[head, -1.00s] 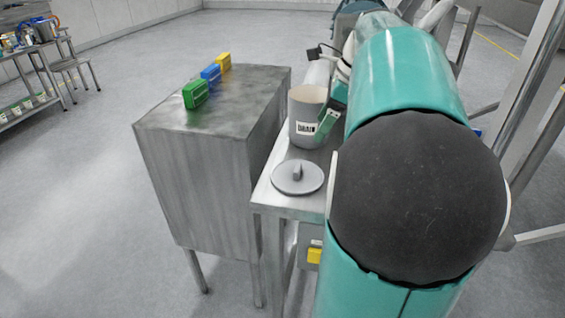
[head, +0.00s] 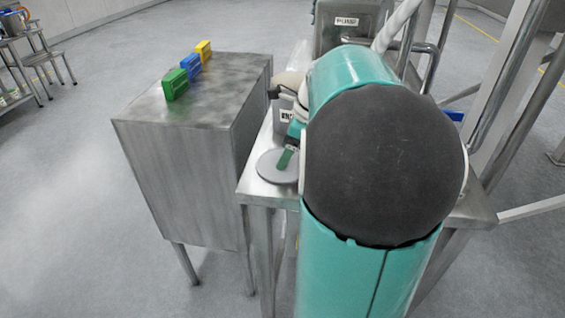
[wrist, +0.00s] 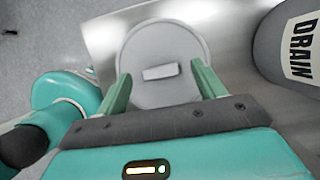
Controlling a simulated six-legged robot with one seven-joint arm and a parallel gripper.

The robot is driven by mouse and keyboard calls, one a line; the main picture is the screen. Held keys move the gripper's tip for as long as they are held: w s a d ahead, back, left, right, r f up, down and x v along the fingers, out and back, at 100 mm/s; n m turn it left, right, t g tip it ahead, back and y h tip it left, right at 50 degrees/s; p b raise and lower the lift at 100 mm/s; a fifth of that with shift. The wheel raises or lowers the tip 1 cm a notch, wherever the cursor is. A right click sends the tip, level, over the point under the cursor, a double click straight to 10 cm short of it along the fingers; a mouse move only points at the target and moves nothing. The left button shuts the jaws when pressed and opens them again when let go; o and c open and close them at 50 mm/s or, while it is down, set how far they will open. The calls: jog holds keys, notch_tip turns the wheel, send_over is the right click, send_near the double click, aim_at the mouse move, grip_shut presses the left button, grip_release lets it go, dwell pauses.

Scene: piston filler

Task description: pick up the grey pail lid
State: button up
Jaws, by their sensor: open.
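The grey pail lid (wrist: 166,45) is a flat disc with a raised bar handle. It lies on the steel table in the wrist view, its handle between and just beyond my fingertips. My gripper (wrist: 162,88) is open, one green finger on each side of the lid's lower part, with nothing held. In the head view the lid (head: 271,167) lies near the table's front left corner, partly hidden by my gripper (head: 288,158). The grey pail marked DRAIN (wrist: 290,48) stands on the right in the wrist view.
The steel table (head: 262,190) stands beside a steel cabinet (head: 190,150). Green (head: 175,84), blue (head: 190,66) and yellow (head: 203,51) blocks stand on the cabinet. A labelled steel container (head: 345,22) is behind my arm. Metal rails rise on the right.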

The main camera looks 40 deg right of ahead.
jog(key=shift+w+f, duration=0.1)
jog(key=shift+f, duration=0.35)
jog(key=shift+a, duration=0.1)
jog(key=shift+c, duration=0.4)
jog(key=c, duration=1)
jog(key=shift+r, duration=0.2)
